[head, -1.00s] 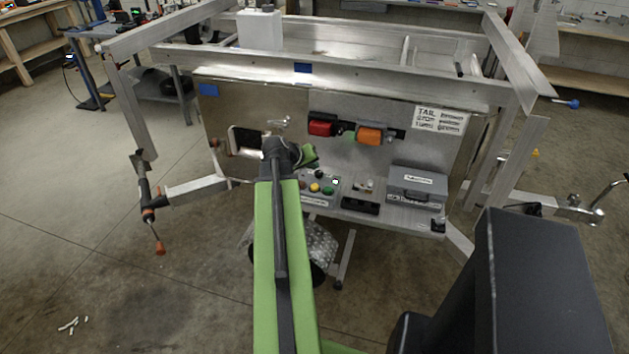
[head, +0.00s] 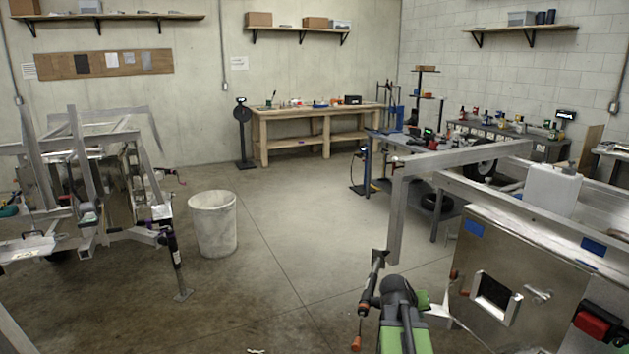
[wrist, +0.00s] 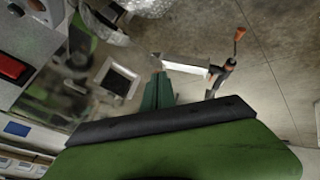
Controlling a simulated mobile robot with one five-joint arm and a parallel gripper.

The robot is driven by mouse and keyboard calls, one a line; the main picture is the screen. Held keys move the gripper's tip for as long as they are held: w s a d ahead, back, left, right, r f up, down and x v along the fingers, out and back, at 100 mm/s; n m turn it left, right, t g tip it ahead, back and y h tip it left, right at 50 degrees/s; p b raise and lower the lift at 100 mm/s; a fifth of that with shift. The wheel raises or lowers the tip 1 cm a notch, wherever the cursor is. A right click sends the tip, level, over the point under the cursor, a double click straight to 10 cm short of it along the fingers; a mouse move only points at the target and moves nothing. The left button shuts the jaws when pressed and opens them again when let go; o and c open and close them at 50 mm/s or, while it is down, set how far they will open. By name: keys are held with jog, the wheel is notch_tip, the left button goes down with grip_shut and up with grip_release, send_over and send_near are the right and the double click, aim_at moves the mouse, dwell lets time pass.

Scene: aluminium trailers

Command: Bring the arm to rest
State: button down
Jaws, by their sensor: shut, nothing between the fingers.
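My gripper (wrist: 157,92) shows in the wrist view as two green fingers lying together, with nothing between them. The fingertips stand in front of the trailer's metal panel (wrist: 115,78), which has a framed square opening. I cannot tell whether they touch it. In the head view my green and black arm (head: 402,318) rises from the bottom edge, right of the middle. A small green part of my gripper (head: 422,299) shows just beside the arm's dark joint, left of the panel (head: 465,300). The rest of the gripper is hidden there.
The near trailer's frame (head: 470,160) and its jack (head: 371,284) stand close to my arm. A second trailer (head: 85,190) is at the left, with a white bin (head: 212,222) beside it. The concrete floor between is open.

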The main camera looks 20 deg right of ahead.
jog(key=w+a+f+n+y+p, duration=0.1)
jog(key=w+a+n+y, duration=0.15)
jog(key=a, duration=1.25)
jog(key=w+a+n+y+p, duration=0.15)
jog(key=w+a, duration=0.25)
jog(key=a, duration=1.1)
jog(key=s+a+f+n+g+y, duration=0.1)
jog(key=s+a, duration=0.2)
jog(key=a, duration=0.3)
jog(key=s+a+f+g+y, duration=0.1)
jog(key=s+a+y, duration=0.1)
jog(key=s+a, duration=0.2)
jog(key=shift+s+a+n+g+y, duration=0.15)
jog(key=shift+a+n+g+y, duration=0.2)
jog(key=shift+a, duration=0.65)
